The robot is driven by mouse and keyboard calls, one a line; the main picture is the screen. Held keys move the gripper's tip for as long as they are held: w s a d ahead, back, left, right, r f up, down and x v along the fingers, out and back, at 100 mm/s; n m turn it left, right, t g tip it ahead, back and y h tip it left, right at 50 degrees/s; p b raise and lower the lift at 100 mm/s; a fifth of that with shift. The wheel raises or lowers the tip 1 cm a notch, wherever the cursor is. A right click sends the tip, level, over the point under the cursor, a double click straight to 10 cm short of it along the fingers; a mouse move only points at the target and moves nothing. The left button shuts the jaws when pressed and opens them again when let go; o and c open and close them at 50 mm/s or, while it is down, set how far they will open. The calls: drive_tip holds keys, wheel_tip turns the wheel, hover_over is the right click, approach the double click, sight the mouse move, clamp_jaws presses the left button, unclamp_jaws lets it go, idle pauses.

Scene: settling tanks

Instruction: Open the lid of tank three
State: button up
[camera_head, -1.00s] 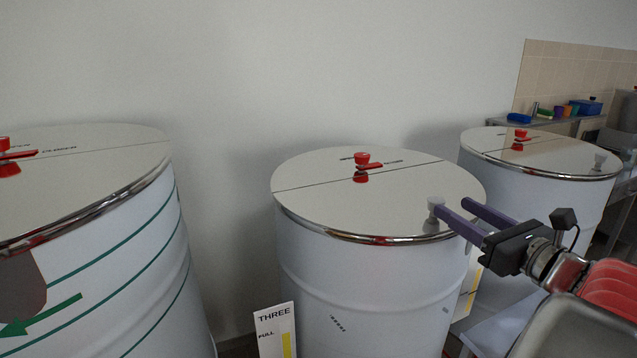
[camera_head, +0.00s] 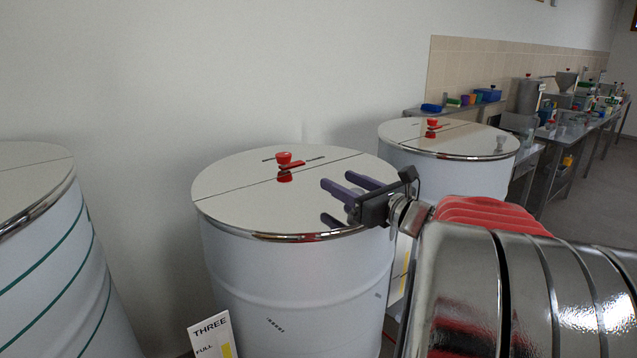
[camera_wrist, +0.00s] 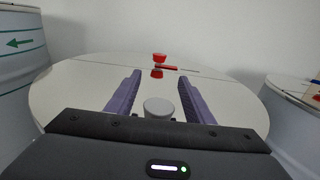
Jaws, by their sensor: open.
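Tank three (camera_head: 290,285) is a white drum with a sign (camera_head: 212,338) reading THREE and FULL at its foot. Its pale, shiny lid (camera_head: 235,185) lies flat and closed, with a seam across it. A red-handled fitting (camera_head: 284,165) stands near the seam; it also shows in the wrist view (camera_wrist: 158,65). Contact with the knob cannot be told.
A green-striped tank (camera_head: 45,250) stands left and another lidded tank (camera_head: 450,140) stands behind right. A plain wall is close behind. Benches with equipment (camera_head: 560,120) run along the right, with open floor (camera_head: 605,200) before them.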

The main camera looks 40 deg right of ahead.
drive_tip(key=shift+c, duration=0.6)
clamp_jaws()
drive_tip(key=shift+d, duration=0.2)
drive_tip(key=shift+a, duration=0.1)
